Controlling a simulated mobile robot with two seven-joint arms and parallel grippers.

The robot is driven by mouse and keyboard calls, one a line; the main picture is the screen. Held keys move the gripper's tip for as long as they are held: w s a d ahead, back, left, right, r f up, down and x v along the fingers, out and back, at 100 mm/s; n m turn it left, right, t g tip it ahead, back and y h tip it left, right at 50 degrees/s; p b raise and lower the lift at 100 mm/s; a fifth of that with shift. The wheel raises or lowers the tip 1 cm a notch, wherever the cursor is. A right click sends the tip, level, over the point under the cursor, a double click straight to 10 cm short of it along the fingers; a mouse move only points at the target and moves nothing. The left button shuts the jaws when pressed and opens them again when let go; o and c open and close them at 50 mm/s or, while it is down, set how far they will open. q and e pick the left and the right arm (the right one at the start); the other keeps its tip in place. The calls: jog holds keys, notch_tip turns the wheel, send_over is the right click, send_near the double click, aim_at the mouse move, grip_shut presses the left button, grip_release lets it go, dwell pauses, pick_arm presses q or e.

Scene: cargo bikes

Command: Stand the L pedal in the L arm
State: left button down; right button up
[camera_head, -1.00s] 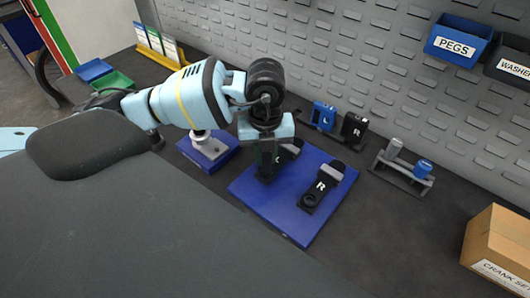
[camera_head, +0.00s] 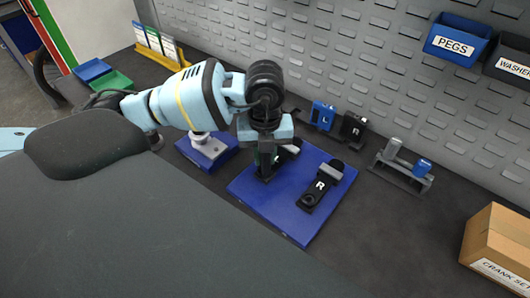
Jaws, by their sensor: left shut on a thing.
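The blue L pedal (camera_head: 322,116) stands in a dark holder at the back of the bench. The L arm (camera_head: 289,151) lies on the blue base plate, largely covered by my left gripper; only part of its far end shows. My left gripper (camera_head: 265,174) points down at the near end of the L arm, low over the plate. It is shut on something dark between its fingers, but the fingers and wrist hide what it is. My right gripper is out of view.
The R arm (camera_head: 322,187) lies on the blue plate (camera_head: 290,222). The black R pedal (camera_head: 353,128) stands beside the L pedal. A rack (camera_head: 402,176) holds a grey and a blue cylinder. A cardboard box (camera_head: 500,245) stands at right. The bench between is clear.

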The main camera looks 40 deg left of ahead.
pick_arm(q)
jog(key=shift+f, duration=0.35)
dwell(0.4)
jog(key=c, duration=1.2)
grip_release()
jog(key=shift+r, duration=0.1)
notch_tip(320, 180, up, 8)
jog(key=shift+f, duration=0.15)
jog(key=shift+s+d+f, duration=0.1)
